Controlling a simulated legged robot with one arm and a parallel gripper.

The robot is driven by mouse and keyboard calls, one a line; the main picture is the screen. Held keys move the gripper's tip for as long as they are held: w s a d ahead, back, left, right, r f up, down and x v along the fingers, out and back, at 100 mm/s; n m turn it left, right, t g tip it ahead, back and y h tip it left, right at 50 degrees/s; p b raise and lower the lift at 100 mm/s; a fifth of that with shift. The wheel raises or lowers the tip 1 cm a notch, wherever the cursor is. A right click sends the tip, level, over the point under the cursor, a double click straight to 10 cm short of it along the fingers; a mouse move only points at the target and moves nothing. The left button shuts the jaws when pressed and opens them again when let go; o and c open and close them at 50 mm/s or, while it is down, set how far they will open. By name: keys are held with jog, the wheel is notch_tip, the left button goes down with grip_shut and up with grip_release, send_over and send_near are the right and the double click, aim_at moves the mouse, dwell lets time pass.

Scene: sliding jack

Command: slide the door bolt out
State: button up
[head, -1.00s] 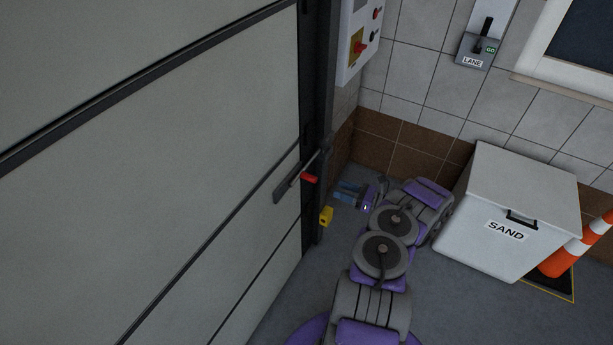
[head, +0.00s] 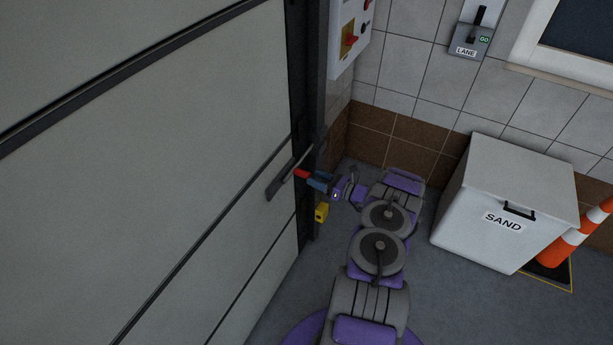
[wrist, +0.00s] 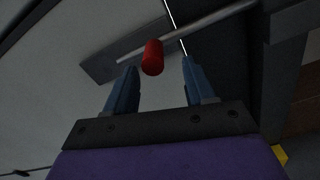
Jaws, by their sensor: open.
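The door bolt is a grey metal rod (wrist: 215,22) with a red handle (head: 302,173), on a dark plate (head: 279,183) at the right edge of the large pale door (head: 200,130). The rod runs from the plate toward the dark door frame. In the wrist view the red handle (wrist: 152,58) sticks out toward my gripper (wrist: 160,82). My gripper is open, its two blue fingers either side of the handle's line, with the handle just beyond or between the tips. In the head view my gripper (head: 318,181) appears right beside the handle. Contact cannot be told.
A yellow block (head: 321,212) sits low on the door frame. A control box (head: 349,38) hangs above on the wall. A white sand bin (head: 505,200) and an orange-white cone (head: 575,240) stand to the right.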

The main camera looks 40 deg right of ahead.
aim_at(305, 174)
jog(key=x, duration=0.2)
jog(key=a+x, duration=0.1)
jog(key=x, duration=0.2)
jog(key=shift+s+r+b, duration=0.1)
jog(key=shift+r+b, duration=0.1)
jog(key=shift+b, duration=0.15)
jog(key=shift+d+f, duration=0.15)
jog(key=shift+d, duration=0.2)
jog(key=shift+a, duration=0.35)
jog(key=c, duration=0.7)
jog(key=shift+d, duration=0.1)
grip_shut()
